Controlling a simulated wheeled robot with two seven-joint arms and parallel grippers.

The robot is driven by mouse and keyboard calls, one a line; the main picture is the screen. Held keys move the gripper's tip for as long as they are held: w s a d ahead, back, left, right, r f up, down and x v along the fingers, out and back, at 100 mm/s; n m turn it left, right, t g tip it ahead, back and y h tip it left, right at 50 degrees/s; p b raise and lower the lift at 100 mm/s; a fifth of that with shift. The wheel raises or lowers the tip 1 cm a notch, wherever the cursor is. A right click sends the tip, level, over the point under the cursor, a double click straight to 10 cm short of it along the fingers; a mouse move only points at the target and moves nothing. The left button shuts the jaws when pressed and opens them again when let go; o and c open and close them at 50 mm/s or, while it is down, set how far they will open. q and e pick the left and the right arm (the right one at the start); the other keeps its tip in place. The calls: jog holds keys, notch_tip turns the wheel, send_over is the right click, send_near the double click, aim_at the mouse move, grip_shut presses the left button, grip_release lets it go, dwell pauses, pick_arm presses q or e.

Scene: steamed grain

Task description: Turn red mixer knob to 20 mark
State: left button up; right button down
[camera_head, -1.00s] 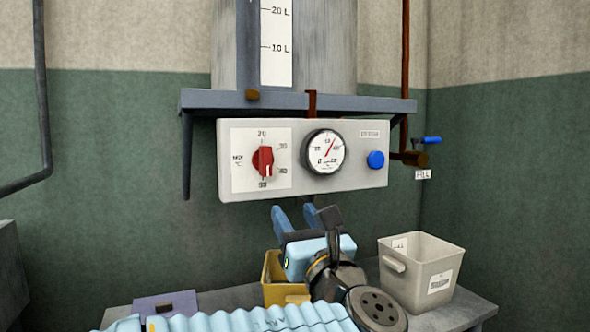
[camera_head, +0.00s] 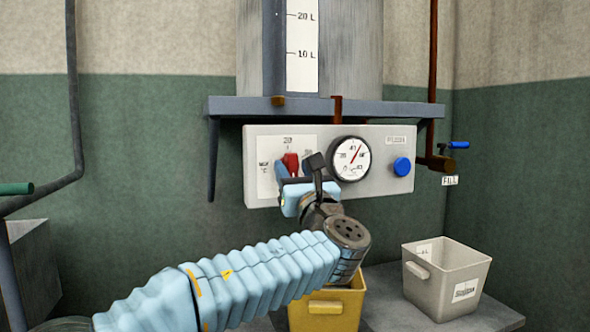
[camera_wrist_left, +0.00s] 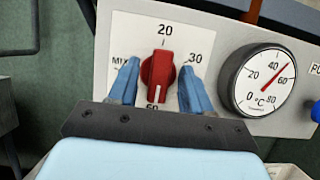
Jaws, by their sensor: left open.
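The red mixer knob (camera_head: 291,164) sits on a white dial plate (camera_head: 268,180) at the left of the grey control panel. In the left wrist view the red knob (camera_wrist_left: 161,77) has its white pointer line facing down, toward the partly hidden bottom mark. The 20 mark (camera_wrist_left: 164,30) is at the top of the dial and 30 is at upper right. My left gripper (camera_head: 295,172) is open in front of the dial. Its blue fingers stand on either side of the knob, with small gaps visible in the wrist view. My right gripper is out of view.
A round gauge (camera_head: 351,159) and a blue button (camera_head: 402,167) are right of the knob. A tank shelf (camera_head: 365,106) overhangs the panel. Below are a yellow bin (camera_head: 330,310) and a beige bin (camera_head: 442,278). A green handle (camera_head: 15,188) shows at left.

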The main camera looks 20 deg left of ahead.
pick_arm(q)
grip_shut()
